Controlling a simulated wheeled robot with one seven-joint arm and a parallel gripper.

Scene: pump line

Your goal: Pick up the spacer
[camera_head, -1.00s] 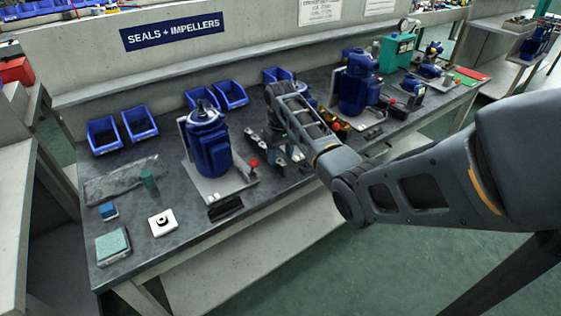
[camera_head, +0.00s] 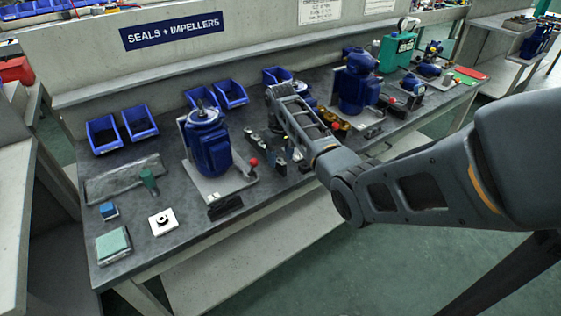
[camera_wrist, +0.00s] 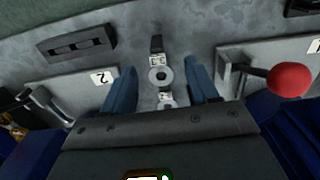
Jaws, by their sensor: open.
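In the wrist view, a small pale grey ring with a dark hole (camera_wrist: 160,75), which looks like the spacer, lies on the bench. A small white label and a dark strip sit just above it in the picture. My gripper (camera_wrist: 163,88) is open, with its blue fingers to the left and right of the ring. The ring is between them in the picture, and I see no contact. A second ring-like part (camera_wrist: 168,102) is partly hidden by my gripper's body. In the head view, my gripper (camera_head: 289,161) is low over the bench, and the spacer cannot be made out.
A red knob (camera_wrist: 290,80) on a lever stands close to the right finger. A plate labelled 2 (camera_wrist: 68,90) and a dark slotted block (camera_wrist: 75,45) lie to the left. A blue pump (camera_head: 208,143) stands left of my gripper in the head view.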

